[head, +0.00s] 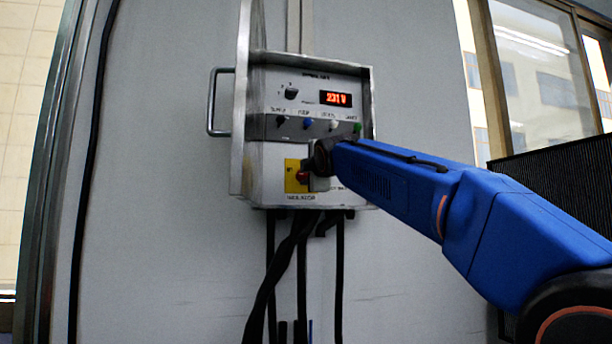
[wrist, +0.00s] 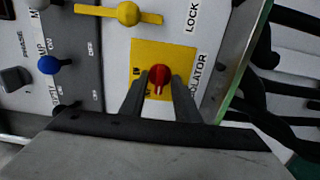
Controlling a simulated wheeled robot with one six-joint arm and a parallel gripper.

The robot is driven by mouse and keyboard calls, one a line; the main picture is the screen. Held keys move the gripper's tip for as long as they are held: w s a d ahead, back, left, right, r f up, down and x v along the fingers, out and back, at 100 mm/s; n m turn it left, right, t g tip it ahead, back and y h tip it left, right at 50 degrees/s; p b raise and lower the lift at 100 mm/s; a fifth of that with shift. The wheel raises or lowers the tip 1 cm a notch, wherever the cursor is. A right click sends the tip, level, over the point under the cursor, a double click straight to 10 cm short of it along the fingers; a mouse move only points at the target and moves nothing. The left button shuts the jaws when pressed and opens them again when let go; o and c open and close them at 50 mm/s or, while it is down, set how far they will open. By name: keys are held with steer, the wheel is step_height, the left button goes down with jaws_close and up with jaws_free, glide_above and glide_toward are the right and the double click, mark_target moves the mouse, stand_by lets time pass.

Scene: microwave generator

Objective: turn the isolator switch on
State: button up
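The isolator switch is a round red knob (head: 303,177) on a yellow plate (head: 291,187) low on the control box. In the wrist view the red knob (wrist: 159,77) shows near the middle of its yellow plate (wrist: 178,60), with the ISOLATOR label to the right. A paler ridge on the knob runs along the line of my fingers. My gripper (wrist: 159,88) has its fingers apart, one on each side of the knob. I cannot tell whether they touch it. In the head view my gripper (head: 318,172) is at the plate's right side and hides part of it.
The grey box (head: 368,95) has a red display (head: 336,98) and a row of small coloured toggles above. Its open door (head: 240,120) stands out on the left. A yellow lever (wrist: 128,14) is near the switch. Black cables (head: 272,285) hang below.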

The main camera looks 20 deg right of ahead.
steer(key=shift+w, duration=0.2)
jaws_close()
steer(key=shift+m, duration=0.3)
steer(key=m, duration=1.1)
steer(key=shift+m, duration=0.4)
steer(key=m, duration=0.5)
steer(key=shift+m, duration=0.4)
